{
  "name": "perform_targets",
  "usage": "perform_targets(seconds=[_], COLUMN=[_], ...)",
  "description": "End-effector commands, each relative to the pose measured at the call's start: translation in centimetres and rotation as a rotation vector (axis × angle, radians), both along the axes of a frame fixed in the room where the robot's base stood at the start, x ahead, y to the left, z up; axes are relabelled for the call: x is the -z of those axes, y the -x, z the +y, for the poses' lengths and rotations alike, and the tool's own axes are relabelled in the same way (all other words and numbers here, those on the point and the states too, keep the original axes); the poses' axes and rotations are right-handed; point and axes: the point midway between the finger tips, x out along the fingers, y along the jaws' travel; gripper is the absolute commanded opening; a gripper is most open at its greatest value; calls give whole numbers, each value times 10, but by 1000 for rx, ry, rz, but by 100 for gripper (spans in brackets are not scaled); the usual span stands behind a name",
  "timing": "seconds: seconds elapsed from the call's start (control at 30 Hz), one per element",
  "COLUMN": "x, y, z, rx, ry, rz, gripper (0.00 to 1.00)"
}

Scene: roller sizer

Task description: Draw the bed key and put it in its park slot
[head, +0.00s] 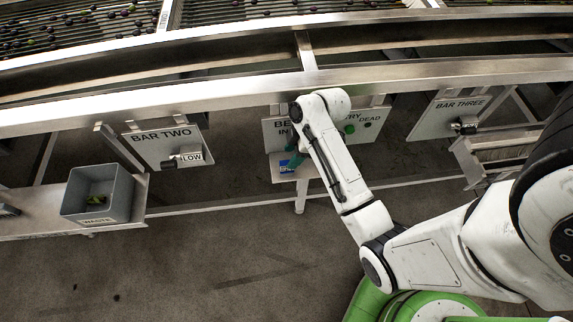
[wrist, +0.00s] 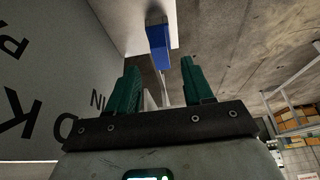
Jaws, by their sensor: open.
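A small blue block (head: 286,166) shows at the ledge (head: 280,178) under the middle panel; I cannot tell whether it is the bed key. In the wrist view the blue block (wrist: 158,42) lies ahead, roughly in line with the gap between my fingers and apart from them. My gripper (wrist: 160,66) is open and empty, its green fingers spread. In the head view my gripper (head: 293,157) is partly hidden by my arm, in front of the panel. The panel (head: 275,132) is lettered "BE…", "IN" and "DEAD"; my arm covers its middle. The park slot is not clearly visible.
The BAR THREE panel (head: 430,120) is at right. A grey WASTE bin (head: 75,205) stands on a shelf at lower left. A metal rail (head: 230,92) runs above the panels.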

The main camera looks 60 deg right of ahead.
Motion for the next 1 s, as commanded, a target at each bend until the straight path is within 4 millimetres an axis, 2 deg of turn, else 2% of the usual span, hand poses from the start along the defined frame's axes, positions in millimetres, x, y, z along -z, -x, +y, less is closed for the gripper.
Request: perform_targets(seconds=[0.13, 0.4, 0.7, 1.0], x=[11, 45, 50, 50], y=[-2, -11, -13, -13], z=[3, 11, 12, 12], rx=[-1, -1, -1, 0], ry=[-1, 0, 1, 1], rz=[3, 1, 1, 1], gripper=[51, 51, 51, 23])
